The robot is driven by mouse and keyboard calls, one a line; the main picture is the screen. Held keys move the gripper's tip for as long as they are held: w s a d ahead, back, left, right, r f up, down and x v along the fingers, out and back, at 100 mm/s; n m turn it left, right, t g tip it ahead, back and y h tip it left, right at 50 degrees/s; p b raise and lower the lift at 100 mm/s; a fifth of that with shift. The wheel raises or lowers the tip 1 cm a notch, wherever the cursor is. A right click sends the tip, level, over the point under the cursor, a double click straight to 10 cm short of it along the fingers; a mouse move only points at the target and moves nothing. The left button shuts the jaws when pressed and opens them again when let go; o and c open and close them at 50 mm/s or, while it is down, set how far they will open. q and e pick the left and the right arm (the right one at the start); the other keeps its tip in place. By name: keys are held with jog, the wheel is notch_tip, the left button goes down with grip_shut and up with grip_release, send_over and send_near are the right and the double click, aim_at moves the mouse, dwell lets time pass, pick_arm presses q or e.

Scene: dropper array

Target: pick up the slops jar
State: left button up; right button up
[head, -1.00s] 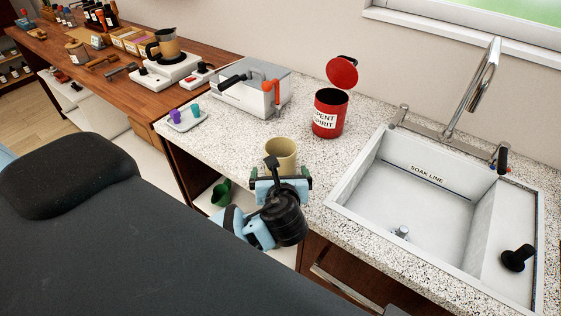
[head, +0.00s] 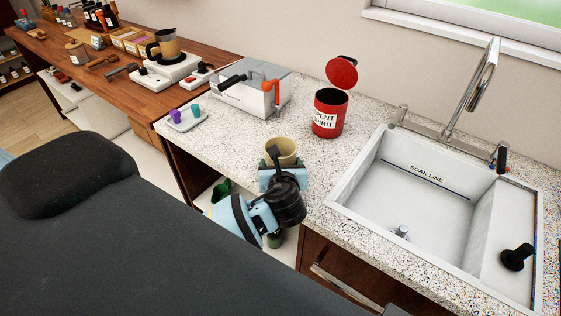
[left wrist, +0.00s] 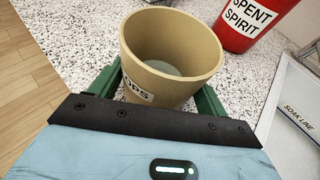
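The slops jar (head: 283,146) is a tan, open-topped cup standing upright on the speckled counter (head: 345,160). In the left wrist view the jar (left wrist: 172,45) shows a white label ending in "OPS" and something greyish at its bottom. My left gripper (head: 282,168) is low at the jar's near side, hiding its lower part in the head view. In the left wrist view the green fingers of my left gripper (left wrist: 160,88) stand apart, one on each side of the jar. I cannot tell whether they touch it. My right gripper is not in view.
A red spent spirit can (head: 329,115) with its lid raised stands behind and right of the jar. The sink (head: 430,215) lies to the right. A grey-white box (head: 252,95) and a small tray (head: 186,125) with purple and teal pieces are at the back left.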

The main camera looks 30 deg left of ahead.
aim_at(282, 160)
pick_arm(q)
jog(key=c, duration=0.4)
jog(key=shift+o, duration=0.2)
jog(key=shift+r, duration=0.25)
jog(key=shift+r, duration=1.5)
jog(key=s+d+r, duration=0.1)
jog(key=s+d, duration=0.1)
jog(key=s, duration=1.3)
jog(key=shift+s+d+r, duration=0.15)
jog(key=shift+s+r, duration=0.15)
jog(key=shift+s, duration=0.05)
